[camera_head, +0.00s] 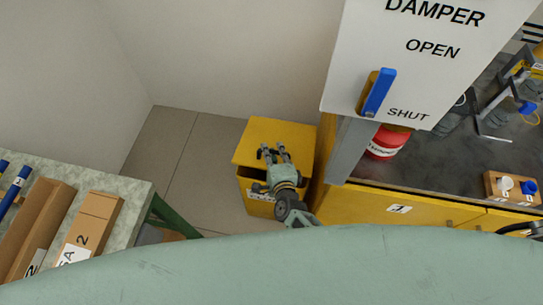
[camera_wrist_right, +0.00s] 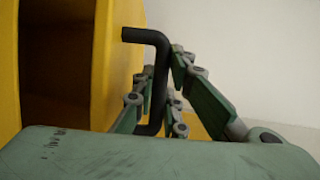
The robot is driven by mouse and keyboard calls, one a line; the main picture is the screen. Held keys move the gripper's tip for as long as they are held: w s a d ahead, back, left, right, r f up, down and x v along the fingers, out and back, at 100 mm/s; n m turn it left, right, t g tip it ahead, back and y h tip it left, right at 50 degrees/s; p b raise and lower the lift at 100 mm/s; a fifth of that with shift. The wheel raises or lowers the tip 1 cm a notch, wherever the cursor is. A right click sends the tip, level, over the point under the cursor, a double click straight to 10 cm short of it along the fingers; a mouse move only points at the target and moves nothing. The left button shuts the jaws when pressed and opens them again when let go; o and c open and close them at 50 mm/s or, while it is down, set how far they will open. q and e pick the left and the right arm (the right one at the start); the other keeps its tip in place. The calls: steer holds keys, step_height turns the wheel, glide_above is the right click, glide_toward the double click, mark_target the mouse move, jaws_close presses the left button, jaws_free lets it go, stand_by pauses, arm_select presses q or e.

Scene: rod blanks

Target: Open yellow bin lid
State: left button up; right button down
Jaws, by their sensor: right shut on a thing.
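The yellow bin (camera_head: 258,204) stands on the floor beside the yellow cabinet, with a label on its front. Its yellow lid (camera_head: 285,132) shows in the head view behind my right gripper (camera_head: 270,151). In the right wrist view, the fingers of my right gripper (camera_wrist_right: 157,88) are shut on a black bent handle (camera_wrist_right: 155,42). The handle stands off a yellow panel (camera_wrist_right: 120,55), which I take to be the lid. A dark hollow (camera_wrist_right: 55,70) shows left of this panel, so the lid seems partly open. How far is unclear. My left gripper is out of view.
A workbench (camera_head: 470,165) over yellow cabinet doors stands at right, with a red container (camera_head: 388,143) on it. A white damper panel (camera_head: 400,60) with a blue lever (camera_head: 378,93) rises close to the bin. A table with boxes (camera_head: 93,222) is at left. Floor between is clear.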

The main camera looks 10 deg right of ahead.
mark_target(276, 148)
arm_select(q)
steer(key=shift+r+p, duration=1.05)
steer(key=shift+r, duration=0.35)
arm_select(e)
steer(key=w+d+r, duration=0.1)
steer(key=w+r, duration=0.3)
steer(key=r, duration=0.2)
steer(key=shift+w+d, duration=0.3)
steer(key=shift+w, duration=0.05)
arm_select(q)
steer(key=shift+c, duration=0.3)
